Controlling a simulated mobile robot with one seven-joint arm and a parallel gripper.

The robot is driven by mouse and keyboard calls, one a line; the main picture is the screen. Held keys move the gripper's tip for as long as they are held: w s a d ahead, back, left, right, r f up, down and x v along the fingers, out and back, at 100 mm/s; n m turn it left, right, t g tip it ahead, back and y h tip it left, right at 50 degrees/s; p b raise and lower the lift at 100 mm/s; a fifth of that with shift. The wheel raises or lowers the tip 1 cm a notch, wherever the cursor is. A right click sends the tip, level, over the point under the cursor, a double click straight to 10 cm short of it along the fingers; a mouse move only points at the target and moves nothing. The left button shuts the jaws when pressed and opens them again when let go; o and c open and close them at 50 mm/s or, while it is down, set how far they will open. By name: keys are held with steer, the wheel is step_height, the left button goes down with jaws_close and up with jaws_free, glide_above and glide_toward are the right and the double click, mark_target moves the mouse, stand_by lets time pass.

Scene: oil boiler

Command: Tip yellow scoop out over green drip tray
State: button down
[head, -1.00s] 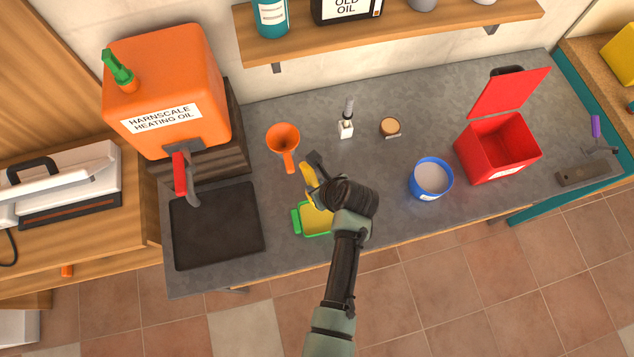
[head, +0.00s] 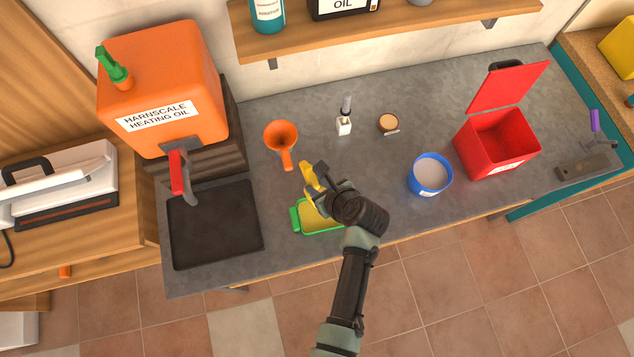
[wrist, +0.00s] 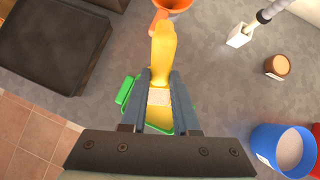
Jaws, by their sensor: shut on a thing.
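The yellow scoop (head: 309,178) is held in my gripper (head: 318,184), which is shut on it, above the counter. In the wrist view the scoop (wrist: 163,50) points away between the two fingers of my gripper (wrist: 160,85), and a pale, grainy patch shows between them. The green drip tray (head: 296,219) lies on the counter below my gripper, with a yellowish inside. The wrist view shows the tray's green rim (wrist: 124,92) beneath and left of the fingers. My gripper hides part of the tray. I cannot tell what the scoop holds.
An orange funnel (head: 281,137) lies just beyond the scoop. A dark tray (head: 215,225) is at left under the orange oil tank (head: 165,85). A blue tub (head: 430,176) and an open red bin (head: 497,146) stand at right. Bare counter lies between.

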steer(key=shift+s+d+f+t+y+b, duration=0.25)
steer(key=shift+t+y+b, duration=0.2)
steer(key=shift+b, duration=0.25)
stand_by(0.5)
steer(key=shift+s+r+t, duration=0.1)
steer(key=shift+r+t, duration=0.05)
steer(key=shift+t, duration=0.1)
steer(key=shift+s+d+f+b, duration=0.1)
steer(key=shift+s+f+b, duration=0.1)
steer(key=shift+b, duration=0.4)
steer(key=shift+r+t+y, duration=0.1)
steer(key=shift+t+y, duration=0.2)
steer(key=shift+y, duration=0.05)
steer(key=shift+s+d+f+b, duration=0.15)
steer(key=shift+f+b, duration=0.05)
steer(key=shift+b, duration=0.5)
steer(key=shift+t, duration=0.3)
steer(key=shift+s+d+f+t+y+b, duration=0.25)
steer(key=shift+s+d+t+y+b, duration=0.25)
steer(key=shift+b, duration=1.3)
steer(key=shift+a+r, duration=0.15)
steer(key=shift+a, duration=0.05)
